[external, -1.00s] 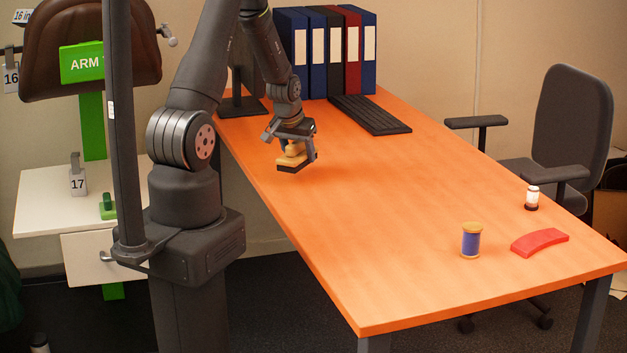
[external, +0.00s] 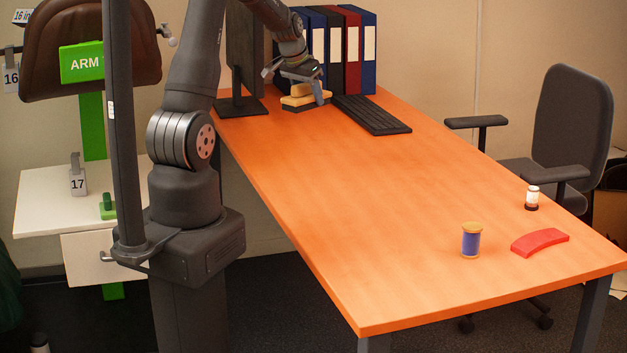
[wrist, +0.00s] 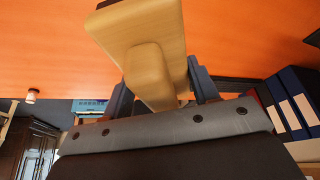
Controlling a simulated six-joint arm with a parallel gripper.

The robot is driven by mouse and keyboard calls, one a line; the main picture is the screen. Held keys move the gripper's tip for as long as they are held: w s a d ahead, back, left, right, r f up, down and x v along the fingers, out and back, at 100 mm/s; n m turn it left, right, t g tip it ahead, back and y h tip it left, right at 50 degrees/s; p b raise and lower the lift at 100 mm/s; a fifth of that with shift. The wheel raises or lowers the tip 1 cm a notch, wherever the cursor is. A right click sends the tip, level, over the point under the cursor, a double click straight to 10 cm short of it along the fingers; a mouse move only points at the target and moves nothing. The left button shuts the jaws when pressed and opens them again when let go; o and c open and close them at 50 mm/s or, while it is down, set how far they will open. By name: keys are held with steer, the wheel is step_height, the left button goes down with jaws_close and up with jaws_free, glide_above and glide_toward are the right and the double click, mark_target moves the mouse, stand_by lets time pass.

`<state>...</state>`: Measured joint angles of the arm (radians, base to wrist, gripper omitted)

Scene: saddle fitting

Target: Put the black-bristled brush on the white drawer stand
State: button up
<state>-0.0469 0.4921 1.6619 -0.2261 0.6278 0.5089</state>
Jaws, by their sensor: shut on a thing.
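The brush has a light wooden body and dark bristles. In the external view the brush (external: 299,99) is at the far end of the orange table, its bristles facing down; I cannot tell whether they touch the table. My gripper (external: 307,90) is shut on its wooden grip from above. In the wrist view the brush's wooden block and handle (wrist: 146,50) sit between the two fingers of my gripper (wrist: 160,85). The white drawer stand (external: 45,205) is at the left of the external view, beyond my base, with a drawer at its front.
A monitor (external: 240,60), a row of binders (external: 352,50) and a keyboard (external: 371,114) stand close around my gripper. A blue spool (external: 471,241), a red curved piece (external: 540,241) and a small jar (external: 532,197) are at the table's near right.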

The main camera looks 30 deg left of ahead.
steer(key=s+d+f+m+h, duration=0.15)
steer(key=s+d, duration=0.45)
steer(key=d, duration=0.6)
steer(key=s+d+f+m+g, duration=0.1)
steer(key=s+d+f+m, duration=0.3)
steer(key=d, duration=0.8)
steer(key=s+d+f, duration=0.2)
steer(key=s+d, duration=0.5)
steer(key=d, duration=0.6)
glide_above(415, 200)
steer(key=s+a, duration=0.1)
step_height(415, 200, down, 7)
steer(key=shift+s+a+r, duration=0.1)
steer(key=shift+r, duration=0.1)
steer(key=shift+f, duration=1.95)
steer(key=shift+f, duration=0.1)
steer(key=o, duration=1.1)
steer(key=shift+c, duration=0.2)
